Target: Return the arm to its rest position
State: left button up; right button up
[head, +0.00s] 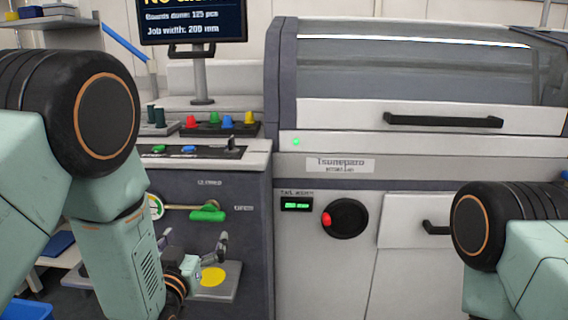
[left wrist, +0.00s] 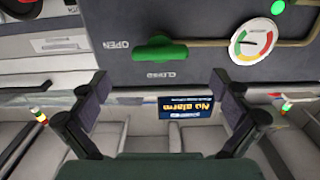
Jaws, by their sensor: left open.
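My left arm comes in from the left in the head view and reaches down in front of the dark cabinet side. My left gripper (head: 207,262) is low in front of that panel, below the green valve handle (head: 208,213). In the left wrist view the gripper (left wrist: 162,105) has its fingers wide apart with nothing between them. The green handle (left wrist: 165,50) lies level beyond the fingers, apart from them, along the pipe and on the side of the OPEN label. Part of my right arm shows at the right edge of the head view; its gripper is out of view.
A gauge (head: 155,207) sits left of the handle. A yellow disc on a grey plate (head: 232,285) is close beside the left gripper. The machine (head: 330,255) with a red knob (head: 327,219) stands to the right. A monitor (head: 193,20) stands behind.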

aim_at(205, 219)
pick_arm(q)
jog(key=w, duration=0.7)
jog(key=shift+w+d, duration=0.1)
jog(key=shift+w, duration=0.3)
jog(key=shift+s, duration=0.1)
jog(key=shift+n, duration=0.3)
